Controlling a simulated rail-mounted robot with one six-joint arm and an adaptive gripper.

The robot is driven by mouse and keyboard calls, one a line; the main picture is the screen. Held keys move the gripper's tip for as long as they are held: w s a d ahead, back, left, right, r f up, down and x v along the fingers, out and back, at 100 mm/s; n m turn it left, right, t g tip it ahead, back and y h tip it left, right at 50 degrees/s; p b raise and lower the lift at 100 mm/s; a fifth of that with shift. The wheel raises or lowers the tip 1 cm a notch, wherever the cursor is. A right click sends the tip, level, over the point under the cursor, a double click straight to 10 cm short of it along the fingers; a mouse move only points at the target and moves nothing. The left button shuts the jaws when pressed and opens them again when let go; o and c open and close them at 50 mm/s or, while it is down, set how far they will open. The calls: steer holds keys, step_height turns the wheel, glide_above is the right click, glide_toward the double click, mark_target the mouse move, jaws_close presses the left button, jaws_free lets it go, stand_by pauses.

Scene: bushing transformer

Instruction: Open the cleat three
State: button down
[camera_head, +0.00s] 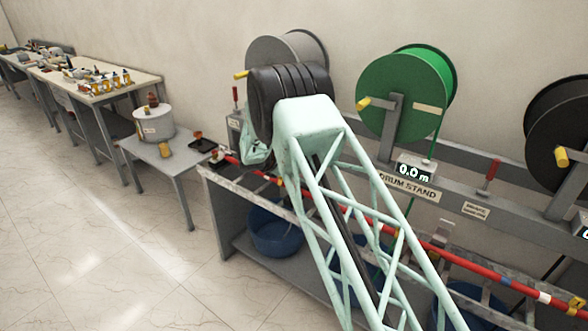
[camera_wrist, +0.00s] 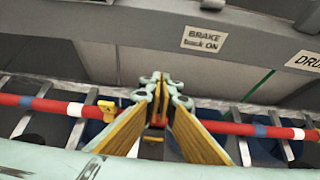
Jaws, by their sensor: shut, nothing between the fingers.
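My gripper (camera_wrist: 160,82) is shut and empty in the wrist view, its yellow-padded fingers meeting at the tips. It is in front of a long red bar (camera_wrist: 55,106) with white and blue bands. A yellow cleat-like piece (camera_wrist: 107,110) sits on the bar just left of my fingers. I cannot read a number on it, so I cannot tell whether it is cleat three. The fingers hide the middle of the bar. In the head view the red bar (camera_head: 485,271) runs along the drum stand, and my arm covers part of it. My fingers cannot be made out there.
The stand's beam carries a "BRAKE back ON" label (camera_wrist: 204,40). A green drum (camera_head: 405,85), a grey drum (camera_head: 290,45) and a black drum (camera_head: 560,115) stand behind the bar. Blue tubs (camera_head: 275,235) sit below.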

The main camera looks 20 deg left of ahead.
steer(key=shift+w+d+r, duration=0.15)
steer(key=shift+w+r, duration=0.05)
steer(key=shift+w, duration=0.6)
steer(key=b+v, duration=0.1)
steer(key=v, duration=1.2)
stand_by(0.4)
steer(key=shift+s+f, duration=0.1)
steer(key=shift+f, duration=0.05)
stand_by(0.4)
